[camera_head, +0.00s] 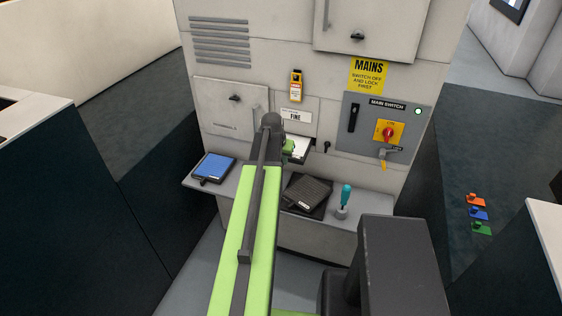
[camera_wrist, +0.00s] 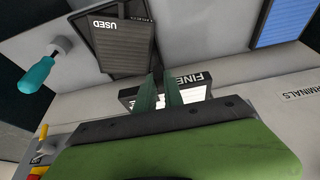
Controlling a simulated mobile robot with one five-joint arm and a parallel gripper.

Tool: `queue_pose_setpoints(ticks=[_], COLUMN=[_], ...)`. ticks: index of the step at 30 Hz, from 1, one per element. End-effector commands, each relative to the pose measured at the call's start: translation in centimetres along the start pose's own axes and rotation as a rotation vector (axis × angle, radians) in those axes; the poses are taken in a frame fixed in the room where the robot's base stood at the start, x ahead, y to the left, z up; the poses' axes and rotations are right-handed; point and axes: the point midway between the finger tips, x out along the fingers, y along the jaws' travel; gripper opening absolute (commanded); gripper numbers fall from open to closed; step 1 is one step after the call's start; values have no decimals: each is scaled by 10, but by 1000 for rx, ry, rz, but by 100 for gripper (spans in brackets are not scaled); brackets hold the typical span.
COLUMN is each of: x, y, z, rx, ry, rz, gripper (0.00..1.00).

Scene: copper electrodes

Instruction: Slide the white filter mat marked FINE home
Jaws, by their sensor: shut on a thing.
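The white filter mat marked FINE (camera_wrist: 194,94) sits in a dark-edged slot in the cabinet front, partly jutting out. In the head view my gripper (camera_head: 289,147) is at the slot's left side, partly covered by my arm. How deep the mat sits is hidden.
A dark used mat (camera_head: 308,190) lies in a black tray on the shelf below. A blue mat (camera_head: 214,167) lies at left, a teal-handled tool (camera_head: 346,195) stands at right. The main switch panel (camera_head: 385,123) has a green lamp and a hanging padlock.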

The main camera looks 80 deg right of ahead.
Motion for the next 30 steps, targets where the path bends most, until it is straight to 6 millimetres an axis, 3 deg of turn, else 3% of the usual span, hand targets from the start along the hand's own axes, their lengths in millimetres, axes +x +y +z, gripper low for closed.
queue_pose_setpoints(ticks=[30], x=[16], y=[0], z=[-39], rx=[0], ry=[0], rz=[0], gripper=[0])
